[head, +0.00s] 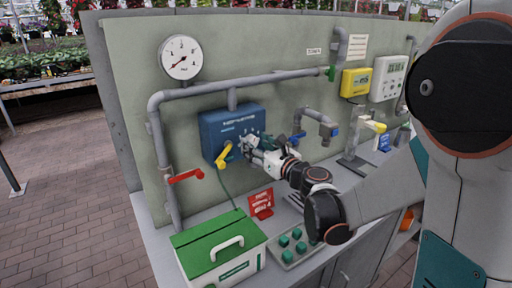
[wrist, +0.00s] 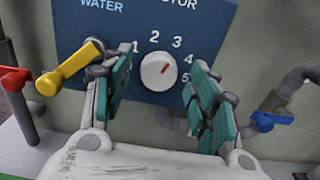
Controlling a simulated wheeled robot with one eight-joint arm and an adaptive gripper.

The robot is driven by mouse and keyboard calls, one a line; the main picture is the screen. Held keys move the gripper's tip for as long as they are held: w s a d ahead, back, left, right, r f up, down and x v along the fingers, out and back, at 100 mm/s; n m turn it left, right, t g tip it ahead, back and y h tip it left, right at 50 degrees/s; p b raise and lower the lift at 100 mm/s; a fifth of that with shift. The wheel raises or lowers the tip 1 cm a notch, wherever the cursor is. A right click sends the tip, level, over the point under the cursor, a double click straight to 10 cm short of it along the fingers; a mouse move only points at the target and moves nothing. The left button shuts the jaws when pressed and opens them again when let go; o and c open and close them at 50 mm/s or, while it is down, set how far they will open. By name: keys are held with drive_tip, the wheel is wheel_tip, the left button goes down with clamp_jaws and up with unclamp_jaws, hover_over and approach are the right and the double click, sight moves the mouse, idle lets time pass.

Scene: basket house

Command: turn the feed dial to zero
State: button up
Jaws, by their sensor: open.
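The feed dial (wrist: 158,72) is a round white knob with a red pointer mark on the front of a blue box (wrist: 215,22). Numbers 1 to 5 curve around its upper and right sides. The mark tilts up and right, roughly toward 3. My gripper (wrist: 161,80) is open, with one green-padded finger on each side of the dial. I cannot tell whether either pad touches it. In the head view my gripper (head: 248,145) is at the blue box (head: 218,122) and hides the dial.
A yellow lever (wrist: 70,68) sits close left of my left finger. A red lever (head: 186,176) and a blue valve handle (wrist: 272,121) flank the box. A green-lidded case (head: 212,238), a red sign (head: 261,203) and a tray of green knobs (head: 292,248) stand below.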

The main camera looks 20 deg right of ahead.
drive_tip(key=shift+w+a, duration=0.1)
drive_tip(key=shift+w, duration=0.25)
drive_tip(key=shift+c, duration=0.3)
drive_tip(key=c, duration=1)
